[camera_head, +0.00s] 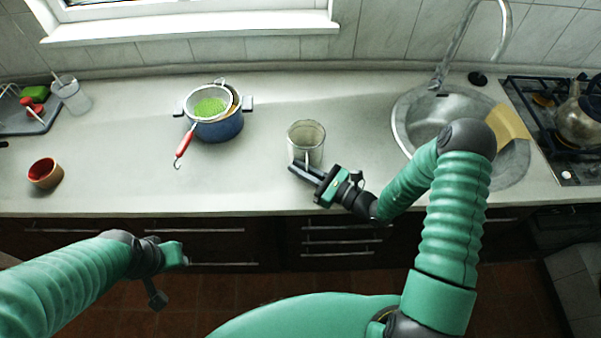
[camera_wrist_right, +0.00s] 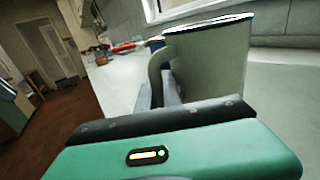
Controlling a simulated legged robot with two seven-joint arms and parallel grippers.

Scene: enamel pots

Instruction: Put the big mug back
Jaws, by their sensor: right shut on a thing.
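The big mug (camera_head: 306,141) is pale grey-white and stands upright at the middle of the counter, near its front part. It also fills the upper right of the right wrist view (camera_wrist_right: 208,68), with its handle on the left side. My right gripper (camera_head: 308,166) is at the near side of the mug, shut on its handle. In the wrist view the fingers (camera_wrist_right: 164,92) are at the handle's lower part. I cannot tell whether the mug's base touches the counter. My left gripper (camera_head: 168,275) is in front of the counter, away from the mug; its fingers are not clear.
A blue pot (camera_head: 222,127) holding a strainer with green contents stands left of the mug. A small brown-red cup (camera_head: 45,173) is at the far left. The sink (camera_head: 413,124) and a stove with a kettle (camera_head: 577,122) are right. The counter between pot and mug is clear.

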